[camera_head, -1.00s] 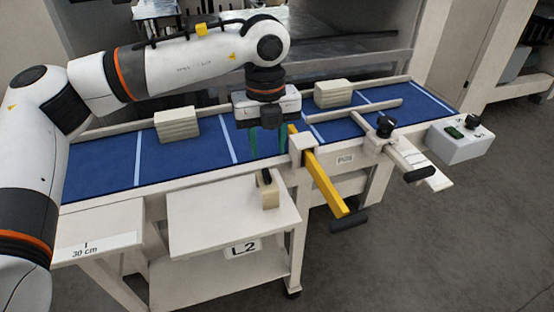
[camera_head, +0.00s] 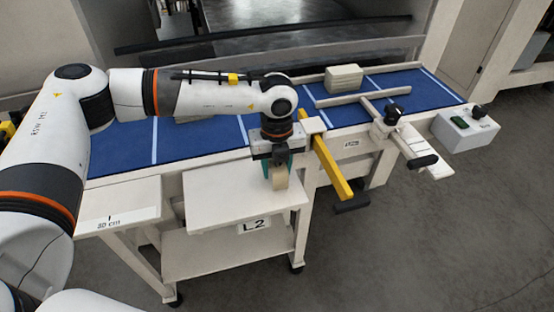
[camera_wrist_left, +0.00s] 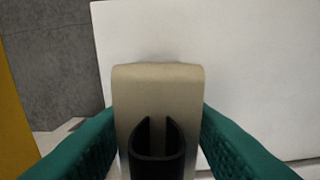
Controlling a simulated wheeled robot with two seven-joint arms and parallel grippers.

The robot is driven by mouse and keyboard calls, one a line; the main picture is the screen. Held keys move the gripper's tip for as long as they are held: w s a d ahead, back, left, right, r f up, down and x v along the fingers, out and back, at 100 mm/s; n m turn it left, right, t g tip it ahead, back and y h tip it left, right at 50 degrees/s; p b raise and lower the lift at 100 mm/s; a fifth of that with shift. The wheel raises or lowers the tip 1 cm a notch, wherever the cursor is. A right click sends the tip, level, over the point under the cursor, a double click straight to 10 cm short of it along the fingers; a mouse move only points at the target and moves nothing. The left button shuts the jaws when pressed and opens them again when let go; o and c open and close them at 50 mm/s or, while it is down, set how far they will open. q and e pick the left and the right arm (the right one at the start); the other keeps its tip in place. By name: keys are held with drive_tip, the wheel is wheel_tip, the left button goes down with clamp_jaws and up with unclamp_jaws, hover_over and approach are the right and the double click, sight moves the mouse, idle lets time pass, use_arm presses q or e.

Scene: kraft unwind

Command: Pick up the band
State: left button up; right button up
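The band appears to be the beige piece (camera_head: 280,180) at the right side of the white side table (camera_head: 225,195). In the left wrist view the beige piece (camera_wrist_left: 158,85) stands between the green fingers, with a black curved part (camera_wrist_left: 158,150) in front of it. My left gripper (camera_head: 278,172) is lowered around it, one finger on each side. Whether both fingers press on it is unclear, and its lower end is partly hidden. My right gripper is not in view.
A blue conveyor (camera_head: 200,135) runs behind the table, with a beige stack (camera_head: 343,78) at the back. A yellow bar (camera_head: 332,168) sticks out just right of my gripper. A control box (camera_head: 467,128) stands far right. The side table's left part is bare.

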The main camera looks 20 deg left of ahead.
use_arm(q)
drive_tip(key=shift+f, duration=0.15)
drive_tip(key=c, duration=0.6)
drive_tip(key=shift+o, duration=0.2)
